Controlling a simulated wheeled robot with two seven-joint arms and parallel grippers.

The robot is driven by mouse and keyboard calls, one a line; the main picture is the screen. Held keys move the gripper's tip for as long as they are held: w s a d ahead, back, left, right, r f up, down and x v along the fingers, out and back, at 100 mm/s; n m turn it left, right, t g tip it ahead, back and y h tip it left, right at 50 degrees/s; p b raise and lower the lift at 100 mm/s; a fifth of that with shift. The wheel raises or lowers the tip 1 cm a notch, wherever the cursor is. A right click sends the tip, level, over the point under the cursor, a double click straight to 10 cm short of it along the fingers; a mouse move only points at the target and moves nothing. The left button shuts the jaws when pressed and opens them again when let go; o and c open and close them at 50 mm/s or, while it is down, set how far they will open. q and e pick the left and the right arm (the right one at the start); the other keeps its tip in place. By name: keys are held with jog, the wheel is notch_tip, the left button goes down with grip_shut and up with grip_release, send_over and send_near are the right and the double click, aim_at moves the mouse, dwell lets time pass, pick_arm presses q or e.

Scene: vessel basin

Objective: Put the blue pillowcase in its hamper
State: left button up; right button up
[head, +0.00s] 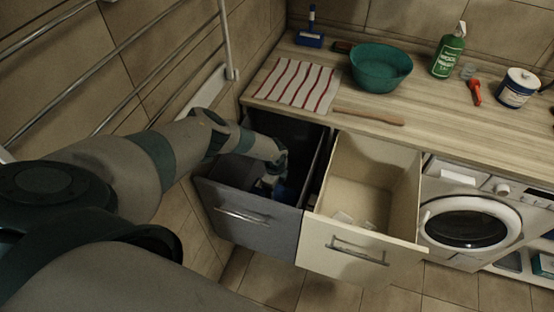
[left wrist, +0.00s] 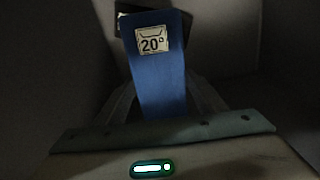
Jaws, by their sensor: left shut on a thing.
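The blue pillowcase shows in the left wrist view (left wrist: 163,85) as a flat blue piece with a white "20°" label. In the head view only a bit of blue (head: 280,190) shows at my gripper. My left gripper (head: 274,180) reaches down into the dark grey pull-out hamper (head: 246,208) and is shut on the pillowcase. The pillowcase is inside that hamper's walls; whether it touches the bottom is too dark to tell. A cream pull-out hamper (head: 345,248) stands open beside it, with small white pieces inside. My right gripper is not in view.
The wooden counter (head: 440,110) above holds a striped cloth (head: 292,84), a teal bowl (head: 381,68), a green bottle (head: 448,52) and a wooden stick (head: 368,117). A washing machine (head: 468,225) is at right. Wall rails are at left. The tiled floor in front is clear.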

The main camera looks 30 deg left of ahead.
aim_at(275, 198)
pick_arm(q)
jog(key=shift+s+f+n, duration=0.1)
jog(key=shift+f+n, duration=0.15)
jog(key=shift+n, duration=0.15)
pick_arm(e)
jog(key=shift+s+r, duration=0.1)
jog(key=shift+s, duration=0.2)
